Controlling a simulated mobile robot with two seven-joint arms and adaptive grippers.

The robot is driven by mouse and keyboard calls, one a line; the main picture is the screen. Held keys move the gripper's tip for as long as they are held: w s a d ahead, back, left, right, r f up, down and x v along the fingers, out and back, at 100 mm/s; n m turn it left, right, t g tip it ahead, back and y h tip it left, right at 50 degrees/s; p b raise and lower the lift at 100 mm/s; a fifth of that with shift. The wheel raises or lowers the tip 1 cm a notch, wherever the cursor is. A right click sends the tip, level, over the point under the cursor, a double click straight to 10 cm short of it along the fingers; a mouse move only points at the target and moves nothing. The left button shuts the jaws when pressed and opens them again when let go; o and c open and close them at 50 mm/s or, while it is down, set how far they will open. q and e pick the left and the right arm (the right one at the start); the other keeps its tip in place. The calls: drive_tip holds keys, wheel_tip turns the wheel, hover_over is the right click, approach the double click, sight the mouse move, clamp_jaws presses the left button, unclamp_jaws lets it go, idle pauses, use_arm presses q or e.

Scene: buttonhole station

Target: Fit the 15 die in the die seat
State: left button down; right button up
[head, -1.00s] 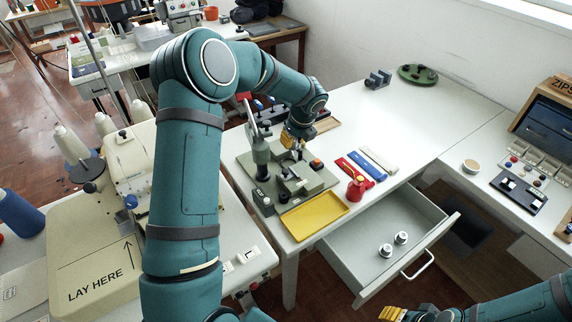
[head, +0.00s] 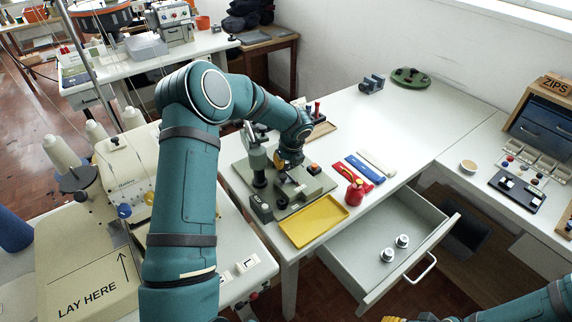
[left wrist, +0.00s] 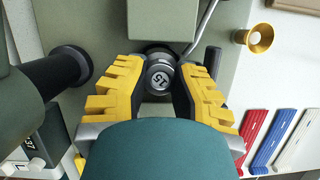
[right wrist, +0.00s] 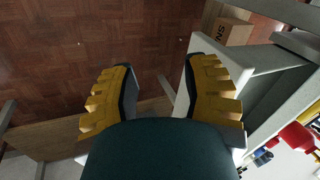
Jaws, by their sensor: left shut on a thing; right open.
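The 15 die (left wrist: 159,78) is a small silver-grey cylinder with a dark "15" on its end face. My left gripper (head: 290,162) is shut on it; in the left wrist view the die sits between the two yellow-backed fingers. The gripper is low over the base of the grey-green press (head: 309,188). A dark round part shows just behind the die in the left wrist view; the die seat is hidden, and I cannot tell whether the die touches it. My right gripper (right wrist: 160,68) is open and empty, away from the table near the floor area.
A yellow tray (head: 314,221) lies in front of the press. The open drawer (head: 345,262) holds two silver dies (head: 395,248).

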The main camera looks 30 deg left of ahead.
use_arm(q)
drive_tip(key=shift+f, duration=0.35)
drive_tip(key=shift+f, duration=0.3)
drive_tip(key=c, duration=1.2)
unclamp_jaws()
drive_tip(key=shift+f, duration=0.1)
drive_tip(key=shift+r, duration=0.4)
drive_tip(key=p+v, duration=0.2)
drive_tip(key=v, duration=1)
